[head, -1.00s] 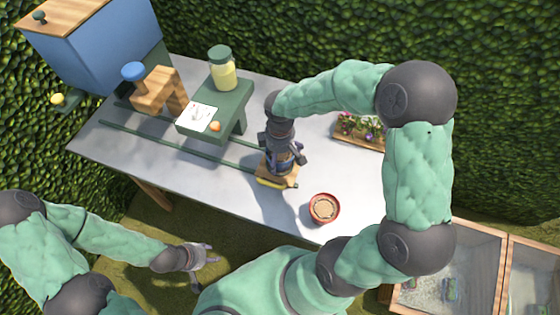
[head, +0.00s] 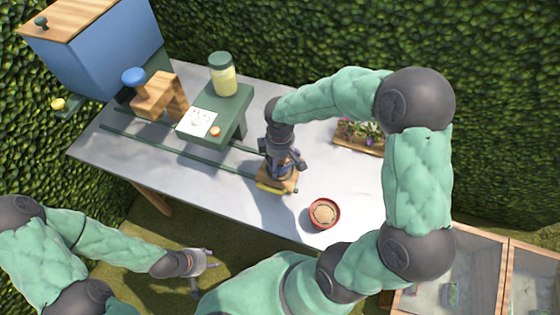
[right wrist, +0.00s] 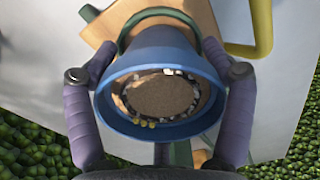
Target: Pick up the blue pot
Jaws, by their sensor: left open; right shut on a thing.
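The blue pot (right wrist: 160,90) fills the middle of the right wrist view, with brown soil and a few pale and yellow bits inside. My right gripper (head: 283,174) points down over the table. It is shut on the pot, with one purple finger on each side of the rim. In the head view the gripper mostly hides the pot. Under it is a wooden block (head: 278,184) with a yellow handle (right wrist: 250,45); I cannot tell whether the pot touches it. My left gripper (head: 207,272) is open and empty, low beside the table's front edge.
A red pot with soil (head: 323,213) stands close, to the right of my right gripper. A green stand (head: 230,112) with a jar (head: 222,75) is behind left. A flower tray (head: 358,140) lies behind right. Green rails (head: 180,150) run along the table (head: 125,160).

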